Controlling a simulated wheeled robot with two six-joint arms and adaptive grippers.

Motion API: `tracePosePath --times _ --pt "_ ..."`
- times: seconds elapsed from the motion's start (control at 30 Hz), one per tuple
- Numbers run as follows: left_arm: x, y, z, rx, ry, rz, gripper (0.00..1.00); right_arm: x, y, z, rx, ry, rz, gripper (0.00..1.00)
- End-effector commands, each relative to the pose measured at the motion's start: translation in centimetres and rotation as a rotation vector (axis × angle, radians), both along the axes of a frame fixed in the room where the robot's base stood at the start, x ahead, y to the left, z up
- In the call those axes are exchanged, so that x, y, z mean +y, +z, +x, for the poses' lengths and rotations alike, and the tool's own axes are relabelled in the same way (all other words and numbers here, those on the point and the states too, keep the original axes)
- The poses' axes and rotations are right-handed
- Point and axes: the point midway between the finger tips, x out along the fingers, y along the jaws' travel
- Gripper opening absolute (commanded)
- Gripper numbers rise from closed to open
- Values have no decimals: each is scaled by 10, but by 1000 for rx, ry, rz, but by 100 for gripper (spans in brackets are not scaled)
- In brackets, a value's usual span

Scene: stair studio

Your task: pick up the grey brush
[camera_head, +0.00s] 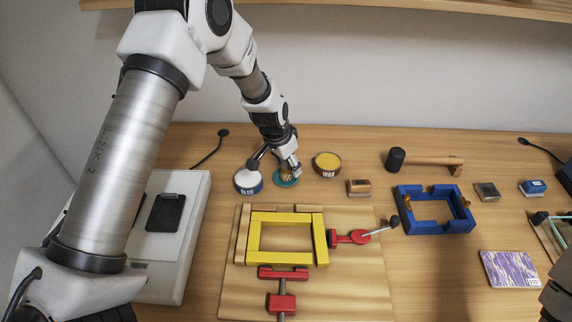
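No grey brush shows clearly. A small block with a grey top (487,191) lies on the bench right of the blue frame, and I cannot tell whether it is the brush. My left gripper (274,164) reaches down over a teal tin (285,181) at the back of the bench. Its fingers are apart and look empty. Something brown shows by the right finger, partly hidden. The grey-topped block is far to the gripper's right. My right gripper is not visible; only part of my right arm shows at the lower right edge.
Glue (248,182) and wax (327,163) tins flank the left gripper. A yellow frame (287,217) and red clamps (350,237) lie on a board. A mallet (425,160), blue frame (412,219) and patterned pad (510,269) lie right. A white box (180,240) stands left.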

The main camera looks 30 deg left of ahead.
Motion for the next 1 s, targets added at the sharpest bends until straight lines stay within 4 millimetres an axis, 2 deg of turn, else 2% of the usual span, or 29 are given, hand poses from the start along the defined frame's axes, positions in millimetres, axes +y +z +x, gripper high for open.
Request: tracePosePath --times 0.03,0.13,0.17,0.57,0.87,1.0 --pt "0 0 0 0 0 0 39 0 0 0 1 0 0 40" --pt "0 0 0 0 0 0 4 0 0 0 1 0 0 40" --pt "0 0 0 0 0 0 0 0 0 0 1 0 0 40" --pt "0 1 0 0 0 -1 0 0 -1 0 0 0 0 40" --pt "0 31 0 -3 0 -1 0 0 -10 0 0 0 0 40" --pt "-10 35 -22 1 0 -1 0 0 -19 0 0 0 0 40"
